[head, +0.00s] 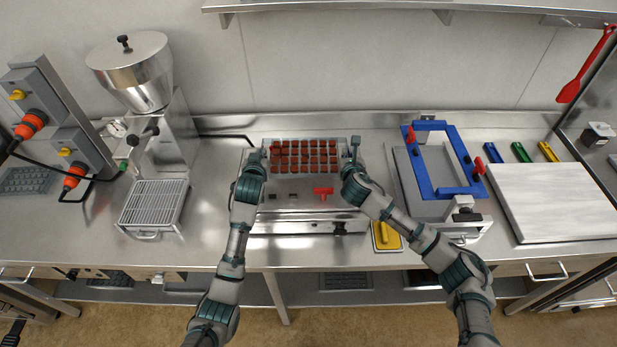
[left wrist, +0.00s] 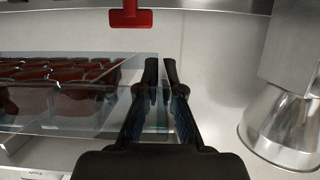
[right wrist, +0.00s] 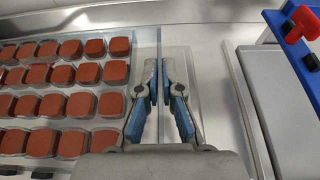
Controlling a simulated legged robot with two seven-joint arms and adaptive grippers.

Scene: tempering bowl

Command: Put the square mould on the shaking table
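The square mould (head: 303,156) is clear, with rows of brown chocolate pieces in it. It shows over the back of the steel shaking table (head: 288,217), which has a red handle at its front. I cannot tell whether it touches the table top. My left gripper (head: 257,155) is at its left edge and my right gripper (head: 352,150) at its right edge. In the left wrist view, the fingers (left wrist: 160,62) are close together on the clear edge of the mould. In the right wrist view, the fingers (right wrist: 160,65) are close together on its other clear edge.
A steel hopper machine (head: 140,75) and a grated tray (head: 154,203) stand to the left. A blue frame (head: 425,170) on a grey plate and a white board (head: 555,203) stand to the right. A yellow item (head: 387,236) lies by the shaking table's front right corner.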

